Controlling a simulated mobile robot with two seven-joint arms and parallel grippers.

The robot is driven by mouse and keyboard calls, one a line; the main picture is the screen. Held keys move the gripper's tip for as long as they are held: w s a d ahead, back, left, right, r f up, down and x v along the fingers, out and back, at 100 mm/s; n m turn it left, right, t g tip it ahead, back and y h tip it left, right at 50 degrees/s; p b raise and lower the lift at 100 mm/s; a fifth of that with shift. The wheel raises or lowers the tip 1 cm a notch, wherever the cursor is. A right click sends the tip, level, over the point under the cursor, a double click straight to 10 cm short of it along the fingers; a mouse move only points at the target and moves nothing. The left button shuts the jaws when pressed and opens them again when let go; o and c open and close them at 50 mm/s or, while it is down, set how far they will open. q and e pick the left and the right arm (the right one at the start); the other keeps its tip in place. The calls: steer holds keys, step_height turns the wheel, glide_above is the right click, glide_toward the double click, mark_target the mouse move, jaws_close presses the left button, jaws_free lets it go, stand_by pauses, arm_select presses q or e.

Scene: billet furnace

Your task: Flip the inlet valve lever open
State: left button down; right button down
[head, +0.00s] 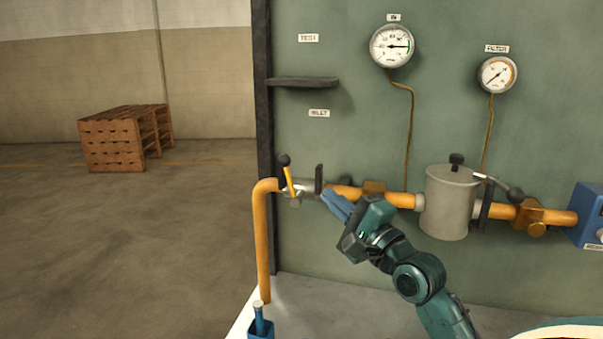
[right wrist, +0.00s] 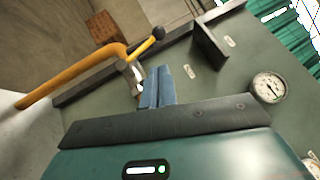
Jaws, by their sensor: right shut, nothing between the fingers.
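The inlet valve lever (head: 290,181) is a yellow bar with a black ball knob (head: 284,160). It stands nearly upright, leaning slightly left, across the horizontal run of the orange pipe, below the INLET label (head: 319,113). My right gripper (head: 328,196) is shut and empty, its blue fingers just right of the lever and apparently apart from it. In the right wrist view the shut fingers (right wrist: 156,80) point toward the valve, with the lever (right wrist: 142,48) and its knob (right wrist: 158,33) beyond them, up and left. My left gripper is not in view.
A dark upright plate (head: 319,179) stands between lever and fingers. The orange pipe (head: 262,240) bends down at left. A grey filter pot (head: 450,203), a second black-knobbed lever (head: 500,188) and gauges (head: 392,46) are right. A shelf (head: 302,82) juts out above.

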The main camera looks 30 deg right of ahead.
mark_target(289, 180)
arm_select(q)
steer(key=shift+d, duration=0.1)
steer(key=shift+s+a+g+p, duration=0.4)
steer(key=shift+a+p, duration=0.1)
steer(key=shift+p, duration=0.75)
arm_select(e)
steer(key=x, duration=1)
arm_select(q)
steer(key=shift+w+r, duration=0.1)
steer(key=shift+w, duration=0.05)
